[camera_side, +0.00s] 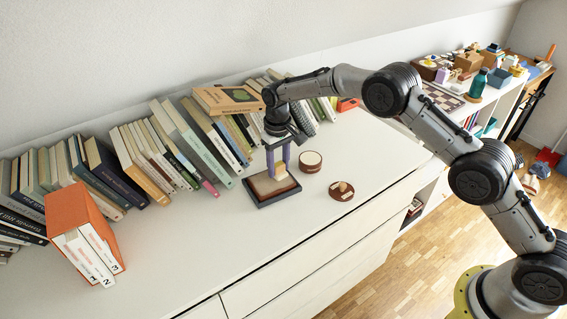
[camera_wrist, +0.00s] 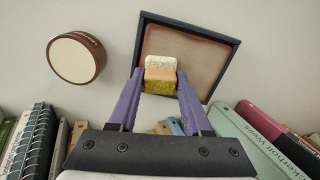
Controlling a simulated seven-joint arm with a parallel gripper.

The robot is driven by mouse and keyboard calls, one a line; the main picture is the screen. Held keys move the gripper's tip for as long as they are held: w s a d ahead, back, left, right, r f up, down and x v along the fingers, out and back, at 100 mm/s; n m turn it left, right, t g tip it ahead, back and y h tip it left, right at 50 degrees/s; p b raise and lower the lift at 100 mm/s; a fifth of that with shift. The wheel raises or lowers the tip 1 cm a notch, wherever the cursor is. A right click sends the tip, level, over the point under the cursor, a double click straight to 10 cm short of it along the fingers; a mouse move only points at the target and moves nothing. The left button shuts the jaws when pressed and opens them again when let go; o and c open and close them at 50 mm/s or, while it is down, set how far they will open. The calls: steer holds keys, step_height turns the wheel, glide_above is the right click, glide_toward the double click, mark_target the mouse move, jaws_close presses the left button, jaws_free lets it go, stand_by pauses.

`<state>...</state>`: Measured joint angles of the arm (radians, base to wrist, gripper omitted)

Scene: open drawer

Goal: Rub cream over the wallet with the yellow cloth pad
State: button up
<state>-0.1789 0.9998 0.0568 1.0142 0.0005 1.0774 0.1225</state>
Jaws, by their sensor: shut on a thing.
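My gripper (camera_side: 279,158) is shut on the yellow cloth pad (camera_wrist: 160,86), which shows between the purple fingers (camera_wrist: 157,92) in the wrist view. The pad's far part is pale cream-white, its near part mottled yellow. The wallet (camera_wrist: 207,50) lies flat in a dark shallow tray (camera_wrist: 237,44); its face is pale beige-pink with a brown border. The wallet (camera_side: 285,187) and tray (camera_side: 277,202) also show in the side view, right under my fingers. The pad overlaps the wallet's near edge in the wrist view; I cannot tell whether they touch.
A round brown tin (camera_side: 311,163) with a pale top stands right of the tray, also seen in the wrist view (camera_wrist: 76,58). A brown disc (camera_side: 337,196) with a pale lump lies nearer the front edge. Books (camera_side: 185,140) line the wall.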

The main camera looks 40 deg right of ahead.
mark_target(252, 186)
steer(key=shift+w+a, duration=0.2)
steer(key=shift+a, duration=1.95)
steer(key=shift+w+a, duration=0.2)
steer(key=shift+a, duration=1.9)
step_height(252, 186, up, 8)
steer(key=shift+w, duration=0.2)
